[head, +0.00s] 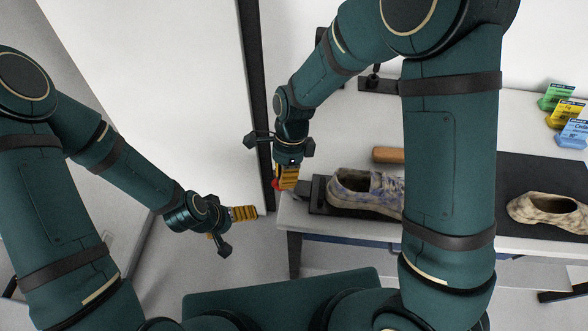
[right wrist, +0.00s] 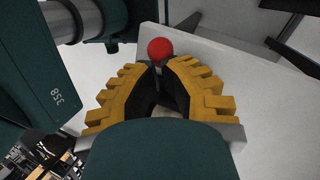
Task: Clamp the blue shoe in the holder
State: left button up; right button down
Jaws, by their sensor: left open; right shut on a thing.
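The blue shoe (head: 362,188), mottled blue and beige, lies on the dark holder (head: 318,196) at the table's left end. My right arm hides its right part. My right gripper (head: 287,184) is at the holder's left end, its yellow fingers shut on the clamp's lever. The lever's red knob (right wrist: 160,49) sticks out past the fingertips in the right wrist view; little of the lever itself shows. My left gripper (head: 236,225) is open and empty, left of the table and apart from it.
A beige mottled shoe (head: 550,211) lies on a dark mat (head: 515,175) at the right. A brown cylinder (head: 388,155) lies behind the blue shoe. Green (head: 556,95), yellow (head: 566,112) and blue (head: 573,133) cards stand at the back right.

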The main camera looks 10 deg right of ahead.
pick_arm(q)
jog(key=shift+r, duration=0.2)
pick_arm(e)
jog(key=shift+w+a+f, duration=0.15)
jog(key=shift+a+f, duration=0.15)
jog(key=shift+a, duration=0.2)
jog(key=shift+w+a+f, duration=0.1)
jog(key=shift+a+f, duration=0.2)
jog(key=shift+a, duration=0.2)
